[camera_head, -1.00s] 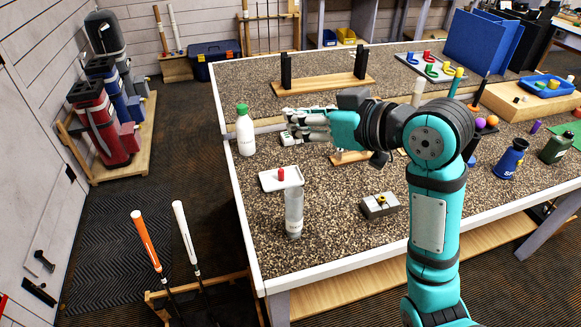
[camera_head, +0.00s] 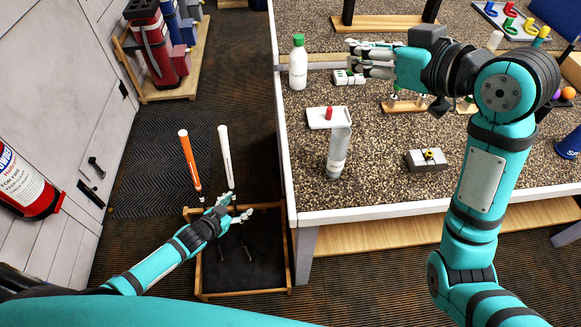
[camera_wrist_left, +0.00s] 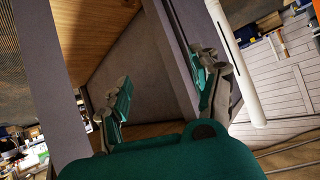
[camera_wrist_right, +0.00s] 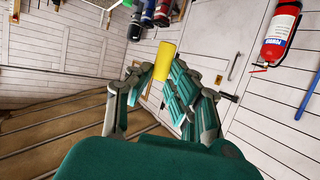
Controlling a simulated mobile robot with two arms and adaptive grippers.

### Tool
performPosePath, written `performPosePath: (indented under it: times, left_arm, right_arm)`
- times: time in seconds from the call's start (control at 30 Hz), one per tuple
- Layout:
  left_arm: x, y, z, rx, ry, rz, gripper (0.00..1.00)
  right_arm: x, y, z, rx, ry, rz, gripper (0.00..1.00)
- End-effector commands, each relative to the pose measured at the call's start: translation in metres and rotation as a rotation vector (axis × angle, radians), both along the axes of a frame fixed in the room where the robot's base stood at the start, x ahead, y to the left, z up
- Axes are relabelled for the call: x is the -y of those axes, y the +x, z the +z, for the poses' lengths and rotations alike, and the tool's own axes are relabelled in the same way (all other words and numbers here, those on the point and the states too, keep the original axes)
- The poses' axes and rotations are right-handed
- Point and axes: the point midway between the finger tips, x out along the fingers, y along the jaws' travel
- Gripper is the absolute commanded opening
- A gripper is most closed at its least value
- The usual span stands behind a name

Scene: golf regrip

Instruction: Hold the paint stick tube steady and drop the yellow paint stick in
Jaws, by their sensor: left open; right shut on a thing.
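The clear grey paint stick tube (camera_head: 338,155) stands upright on the speckled counter near its front left corner, beside a small white tray (camera_head: 318,120) with a red stick (camera_head: 329,113). My right gripper (camera_head: 352,58) is over the counter behind the tube, near the white bottle. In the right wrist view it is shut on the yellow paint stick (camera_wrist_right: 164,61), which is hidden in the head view. My left gripper (camera_head: 237,206) is open and empty, low and left of the counter. Its spread fingers show in the left wrist view (camera_wrist_left: 165,95). Nothing touches the tube.
A white bottle with a green cap (camera_head: 298,65) stands at the counter's left edge. A grey block (camera_head: 428,160) lies right of the tube. An orange-gripped club (camera_head: 189,160) and a white-gripped club (camera_head: 225,155) stand in a wooden rack (camera_head: 288,270) beside my left gripper.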

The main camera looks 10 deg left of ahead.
Motion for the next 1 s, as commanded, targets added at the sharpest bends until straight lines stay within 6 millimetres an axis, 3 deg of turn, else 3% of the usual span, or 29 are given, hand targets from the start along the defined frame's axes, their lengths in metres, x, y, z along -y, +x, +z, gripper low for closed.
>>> performPosePath:
  times: [0.03, 0.1, 0.2, 0.3, 0.47, 0.6, 0.73, 0.87, 1.0]
  left_arm:
    - [0.008, 0.015, 0.028, 0.053, -0.017, -0.034, 0.64]
    - [0.021, 0.029, 0.065, 0.118, -0.049, -0.08, 0.64]
    - [0.043, 0.042, 0.119, 0.202, -0.102, -0.154, 0.64]
    - [0.069, 0.044, 0.173, 0.275, -0.158, -0.24, 0.64]
    - [0.109, 0.028, 0.246, 0.353, -0.251, -0.377, 0.64]
    - [0.15, -0.003, 0.265, 0.4, -0.352, -0.481, 0.64]
    - [0.169, -0.019, 0.279, 0.428, -0.403, -0.535, 0.64]
    - [0.178, -0.022, 0.284, 0.44, -0.423, -0.554, 0.64]
    - [0.191, -0.011, 0.286, 0.444, -0.424, -0.556, 0.64]
  right_arm:
    - [0.0, 0.0, 0.0, 0.0, 0.0, 0.0, 0.05]
    - [0.0, 0.0, 0.0, 0.0, 0.0, 0.0, 0.05]
    - [0.0, 0.0, 0.0, 0.0, 0.0, 0.0, 0.05]
    - [0.0, 0.0, 0.0, 0.0, 0.0, 0.0, 0.05]
    - [0.0, 0.0, 0.0, 0.0, 0.0, 0.0, 0.05]
    - [0.0, 0.0, 0.0, 0.0, 0.0, 0.0, 0.05]
    - [0.0, 0.0, 0.0, 0.0, 0.0, 0.0, 0.05]
    - [0.0, 0.0, 0.0, 0.0, 0.0, 0.0, 0.05]
    - [0.0, 0.0, 0.0, 0.0, 0.0, 0.0, 0.05]
